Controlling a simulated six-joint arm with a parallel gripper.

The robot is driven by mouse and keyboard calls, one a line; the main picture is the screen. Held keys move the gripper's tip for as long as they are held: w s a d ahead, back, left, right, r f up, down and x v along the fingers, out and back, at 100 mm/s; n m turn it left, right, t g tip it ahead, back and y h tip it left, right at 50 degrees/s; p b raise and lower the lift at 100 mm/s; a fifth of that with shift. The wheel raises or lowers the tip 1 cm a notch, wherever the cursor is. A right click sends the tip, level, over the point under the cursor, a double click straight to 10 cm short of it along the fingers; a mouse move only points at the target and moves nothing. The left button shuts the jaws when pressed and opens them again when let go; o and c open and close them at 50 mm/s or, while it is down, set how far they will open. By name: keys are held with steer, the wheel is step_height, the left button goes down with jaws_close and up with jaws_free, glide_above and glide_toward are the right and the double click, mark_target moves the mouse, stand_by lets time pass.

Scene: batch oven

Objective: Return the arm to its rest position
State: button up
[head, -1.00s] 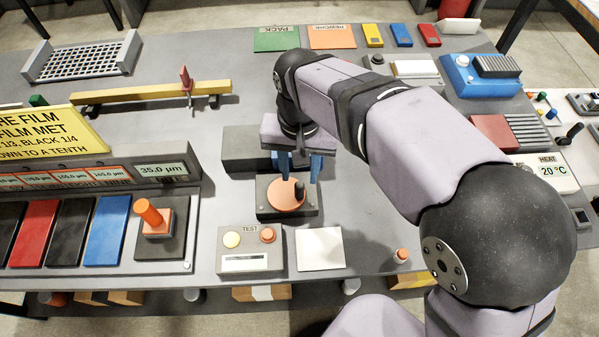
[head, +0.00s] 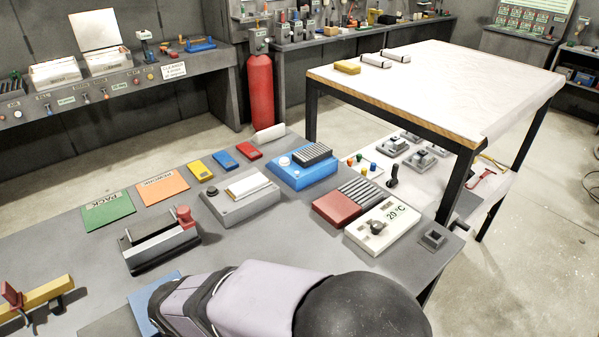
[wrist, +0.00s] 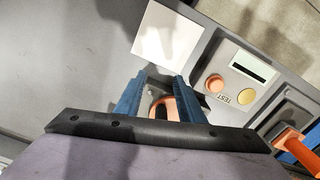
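In the wrist view my gripper (wrist: 160,76) points down at the bench with its two blue fingers apart and nothing seen between the tips. A round orange dial (wrist: 165,105) lies below and behind the fingers, partly hidden by them. A bit of its black knob shows beside the right finger; I cannot tell whether anything touches. In the head view my arm (head: 240,300) crosses the bottom edge, and my gripper is out of that frame.
The white pad (wrist: 167,35) and TEST box (wrist: 228,82) are near the gripper; an orange lever (wrist: 292,146) stands at right. The head view shows a grey fixture with a red knob (head: 158,240), a blue device (head: 300,172), the heat controller (head: 383,225) and a white-topped table (head: 450,75).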

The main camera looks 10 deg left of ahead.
steer(key=shift+m+g+h, duration=0.3)
steer(key=shift+m, duration=0.6)
steer(key=d, duration=0.4)
steer(key=w+d+f, duration=0.1)
steer(key=d, duration=0.3)
steer(key=w+d, duration=0.1)
steer(key=d, duration=0.3)
steer(key=shift+d+f, duration=0.2)
steer(key=shift+f, duration=0.15)
steer(key=w+d+r+m, duration=0.1)
steer(key=d+m, duration=0.4)
steer(key=d, duration=0.6)
steer(key=w+d+r+m, duration=0.2)
steer(key=d+m, duration=0.3)
steer(key=d, duration=0.6)
steer(key=shift+w+y, duration=0.4)
steer(key=shift+w, duration=0.35)
